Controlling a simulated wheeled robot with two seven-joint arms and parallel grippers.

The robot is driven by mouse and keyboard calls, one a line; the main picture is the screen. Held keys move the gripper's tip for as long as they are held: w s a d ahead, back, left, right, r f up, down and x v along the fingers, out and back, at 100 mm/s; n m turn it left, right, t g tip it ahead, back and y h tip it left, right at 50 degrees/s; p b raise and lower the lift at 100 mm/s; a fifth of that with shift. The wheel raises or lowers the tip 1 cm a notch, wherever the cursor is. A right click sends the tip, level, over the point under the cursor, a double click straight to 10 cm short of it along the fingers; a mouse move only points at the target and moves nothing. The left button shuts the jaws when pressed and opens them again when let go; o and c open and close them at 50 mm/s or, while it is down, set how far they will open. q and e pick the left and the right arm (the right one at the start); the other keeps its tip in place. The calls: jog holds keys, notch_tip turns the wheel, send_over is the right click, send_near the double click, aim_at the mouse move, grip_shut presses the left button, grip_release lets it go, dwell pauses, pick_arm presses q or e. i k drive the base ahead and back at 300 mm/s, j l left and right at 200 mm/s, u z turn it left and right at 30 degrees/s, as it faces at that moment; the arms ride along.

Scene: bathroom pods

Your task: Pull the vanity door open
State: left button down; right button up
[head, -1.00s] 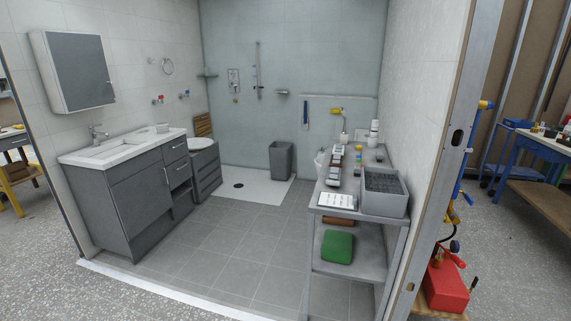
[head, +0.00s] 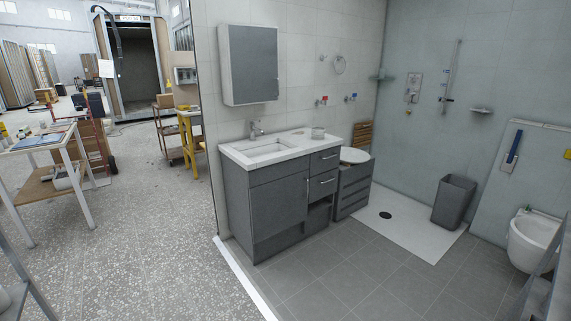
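The grey vanity (head: 262,235) stands against the tiled wall left of centre in the head view, under a white top with a sink (head: 265,147). Its door (head: 279,205) is a flat grey panel below the sink and looks closed. The door's handle is too small to make out clearly. Two drawers (head: 323,172) with bar handles sit to the right of the door, above an open shelf space. Neither of my grippers shows in the view.
A white raised threshold (head: 245,281) runs along the pod's open edge. Grey tiled floor (head: 345,271) in front of the vanity is clear. A bin (head: 453,203) and toilet (head: 535,239) stand right. A work table (head: 42,150) stands outside, left.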

aim_at(277, 206)
jog(key=i+j+u, duration=0.15)
jog(key=i, duration=0.5)
jog(key=i+u, duration=0.1)
jog(key=i, duration=0.55)
